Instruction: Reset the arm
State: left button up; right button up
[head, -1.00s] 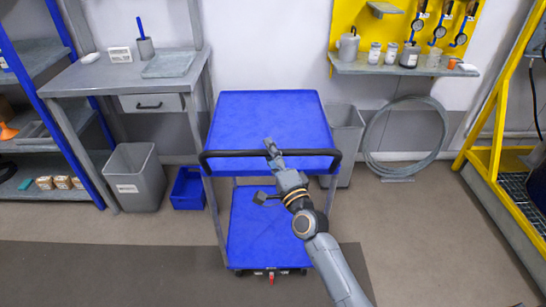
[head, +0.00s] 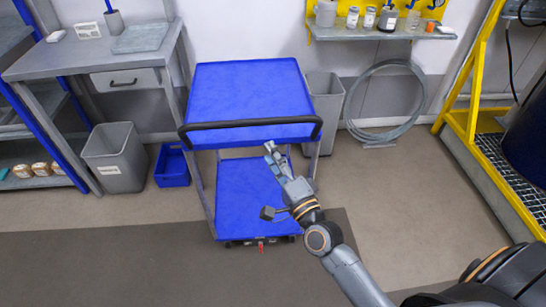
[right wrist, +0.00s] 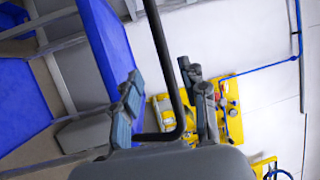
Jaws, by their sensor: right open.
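My right gripper (head: 272,152) is open and empty in front of the blue cart. In the head view it shows just below the cart's black handle (head: 250,122), with a small gap. In the right wrist view, the open fingers (right wrist: 168,105) frame the black handle (right wrist: 168,65), which appears beyond them; I see no contact. The blue cart (head: 248,85) stands upright with an empty top tray and an empty lower tray (head: 240,190). My left gripper is not in view.
A grey bin (head: 115,160) and a blue bin (head: 172,168) stand left of the cart, by a grey workbench (head: 75,55). Another grey bin (head: 325,95) and a coiled hose (head: 385,135) are right. A yellow frame (head: 470,120) stands far right. Floor in front is clear.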

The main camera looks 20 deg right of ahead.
jog(key=shift+f, duration=0.1)
jog(key=s+f+n+g, duration=0.3)
jog(key=f, duration=0.9)
jog(key=s+f+n+g, duration=0.3)
jog(key=s+f, duration=0.1)
jog(key=f, duration=0.8)
jog(key=s+f+n+g, duration=0.3)
jog(key=f, duration=0.9)
jog(key=s+d+f+n+g, duration=0.1)
jog(key=s+f+n+g, duration=0.2)
jog(key=s+f, duration=0.3)
jog(key=s+d+f+n+g+h, duration=0.1)
jog(key=s+f+n+g, duration=0.2)
jog(key=s, duration=1.4)
jog(key=s+d+f+n+g+h, duration=0.1)
jog(key=s+d+f+n+g, duration=0.1)
jog(key=s+f, duration=0.9)
jog(key=shift+s+n+g+p, duration=0.15)
jog(key=shift+n+g+p, duration=0.3)
jog(key=shift+n+g, duration=0.35)
jog(key=shift+f, duration=0.1)
